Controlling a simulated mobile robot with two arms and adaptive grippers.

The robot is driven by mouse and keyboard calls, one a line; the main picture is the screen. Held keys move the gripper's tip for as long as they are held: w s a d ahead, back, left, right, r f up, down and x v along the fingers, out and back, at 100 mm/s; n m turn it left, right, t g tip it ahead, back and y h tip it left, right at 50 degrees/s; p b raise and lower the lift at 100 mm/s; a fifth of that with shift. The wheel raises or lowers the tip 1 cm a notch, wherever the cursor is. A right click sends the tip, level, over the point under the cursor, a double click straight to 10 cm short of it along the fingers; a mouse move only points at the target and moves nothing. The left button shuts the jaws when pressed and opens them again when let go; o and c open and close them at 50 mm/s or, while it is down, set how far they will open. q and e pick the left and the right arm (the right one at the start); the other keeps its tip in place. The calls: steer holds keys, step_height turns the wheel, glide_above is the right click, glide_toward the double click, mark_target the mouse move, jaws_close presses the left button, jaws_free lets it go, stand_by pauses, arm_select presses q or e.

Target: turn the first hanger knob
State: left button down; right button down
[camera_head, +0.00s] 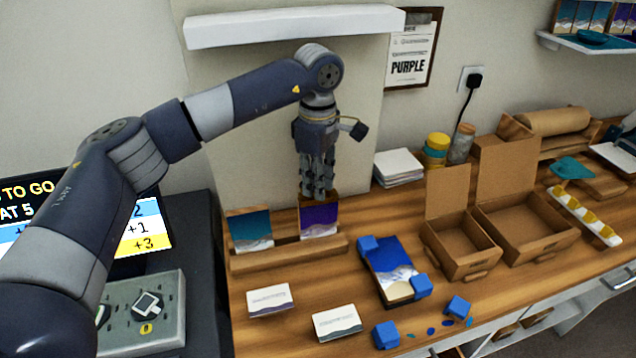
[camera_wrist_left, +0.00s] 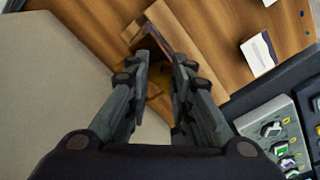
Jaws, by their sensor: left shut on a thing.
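My left gripper (camera_head: 318,190) points down over the wooden rack (camera_head: 290,257) and is shut at the top edge of the purple-and-white panel (camera_head: 319,220), which stands upright in the rack. In the left wrist view the fingers (camera_wrist_left: 158,75) reach down around the dark purple panel (camera_wrist_left: 152,42); the exact contact is partly hidden by the fingers. A teal-and-white panel (camera_head: 251,229) stands beside it in the rack. I cannot make out a hanger knob in either view. My right gripper is not in view.
Two cards (camera_head: 269,300) lie before the rack. A blue-and-white panel (camera_head: 391,268) with blue corner blocks lies to the right, near open cardboard boxes (camera_head: 461,247). A white shelf (camera_head: 295,25) hangs above my arm. A screen and grey box (camera_head: 145,315) stand left.

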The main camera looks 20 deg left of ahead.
arm_select(q)
steer(key=m, duration=0.6)
steer(key=shift+b, duration=0.3)
steer(key=shift+m, duration=0.4)
steer(key=c, duration=1.4)
jaws_free()
steer(key=shift+o, duration=0.2)
step_height(320, 180, up, 12)
steer(key=shift+f, duration=0.1)
